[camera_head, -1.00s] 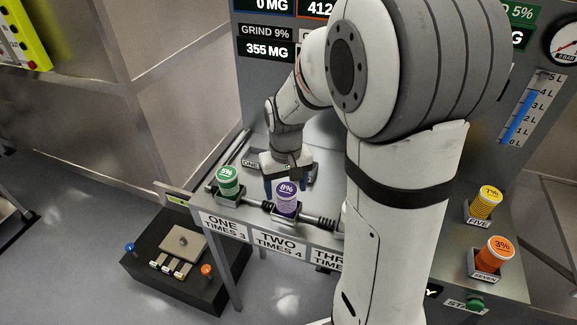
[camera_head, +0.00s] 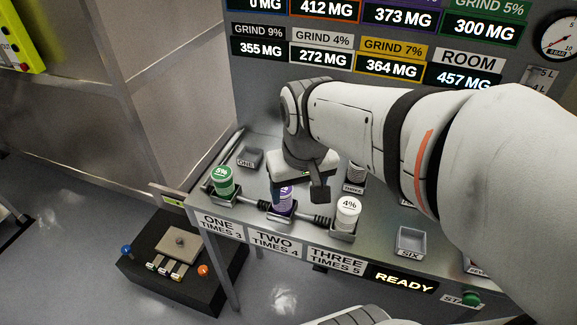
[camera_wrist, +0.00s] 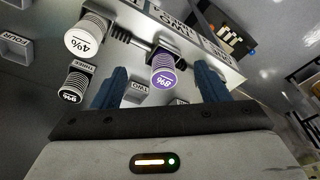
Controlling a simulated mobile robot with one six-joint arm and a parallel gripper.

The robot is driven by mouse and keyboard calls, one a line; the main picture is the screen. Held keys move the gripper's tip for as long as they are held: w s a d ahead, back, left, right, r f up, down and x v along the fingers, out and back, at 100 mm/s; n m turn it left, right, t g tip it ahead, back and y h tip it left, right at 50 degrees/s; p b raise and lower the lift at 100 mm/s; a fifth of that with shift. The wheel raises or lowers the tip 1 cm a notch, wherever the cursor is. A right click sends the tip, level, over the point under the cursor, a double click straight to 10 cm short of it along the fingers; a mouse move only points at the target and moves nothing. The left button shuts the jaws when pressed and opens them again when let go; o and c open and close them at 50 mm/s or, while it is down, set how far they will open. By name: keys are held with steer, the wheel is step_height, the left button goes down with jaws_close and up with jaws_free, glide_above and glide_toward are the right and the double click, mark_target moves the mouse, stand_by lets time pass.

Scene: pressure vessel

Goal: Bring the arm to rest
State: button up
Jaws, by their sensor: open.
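My gripper (camera_head: 298,190) hangs over the bench in the head view, partly hiding a purple-labelled canister (camera_head: 284,199). My arm (camera_head: 370,115) reaches in from the right, bent at the elbow, and covers the bench's right side. A green 5% canister (camera_head: 223,181) stands in holder ONE and a white 4% canister (camera_head: 348,212) in holder THREE.
A dark-striped canister (camera_head: 357,173) stands in the rear tray marked THREE; it also shows in the wrist view (camera_wrist: 73,86). Rear tray ONE (camera_head: 249,157) and tray SIX (camera_head: 410,241) are empty. The display wall (camera_head: 260,90) rises behind. A black control box (camera_head: 180,260) stands lower left.

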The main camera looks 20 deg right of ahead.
steer(key=s, duration=0.2)
steer(key=s+f, duration=0.1)
steer(key=shift+s+d+t, duration=0.2)
steer(key=shift+d+t, duration=0.1)
steer(key=shift+t, duration=0.1)
